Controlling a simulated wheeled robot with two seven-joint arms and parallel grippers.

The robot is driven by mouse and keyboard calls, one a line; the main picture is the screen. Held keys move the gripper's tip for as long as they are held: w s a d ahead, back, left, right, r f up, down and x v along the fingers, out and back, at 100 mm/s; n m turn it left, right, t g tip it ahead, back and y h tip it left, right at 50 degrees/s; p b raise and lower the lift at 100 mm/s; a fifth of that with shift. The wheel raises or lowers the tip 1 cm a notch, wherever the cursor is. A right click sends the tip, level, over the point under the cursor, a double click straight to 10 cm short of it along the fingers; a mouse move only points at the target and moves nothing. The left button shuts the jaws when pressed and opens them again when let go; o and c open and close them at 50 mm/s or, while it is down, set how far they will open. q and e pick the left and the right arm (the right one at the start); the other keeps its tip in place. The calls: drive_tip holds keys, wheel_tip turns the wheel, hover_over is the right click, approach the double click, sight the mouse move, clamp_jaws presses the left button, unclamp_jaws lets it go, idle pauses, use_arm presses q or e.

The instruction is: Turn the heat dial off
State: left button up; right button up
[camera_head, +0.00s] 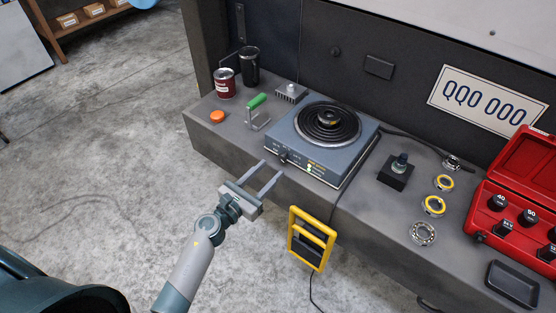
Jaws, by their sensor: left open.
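The heat dial (284,157) is a small dark knob on the front face of a blue-grey hot plate (356,152), near its left end. Its pointer setting is too small to read. A dark round coil (330,122) lies on top of the hot plate with a small part at its centre. My left gripper (271,178) is in front of the hot plate's front face. Its two fingers are apart and point toward the dial, with nothing seen between them. My right gripper is not in view.
A yellow-framed device (312,238) hangs on the bench front, right of my left gripper. A green-handled clamp (257,110), an orange cap (217,117) and a red can (225,83) stand left of the hot plate. Bearing rings (433,206) and a red toolbox (518,188) are at right.

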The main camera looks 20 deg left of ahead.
sight(281, 159)
use_arm(q)
drive_tip(key=shift+x, duration=2.75)
drive_tip(key=c, duration=1)
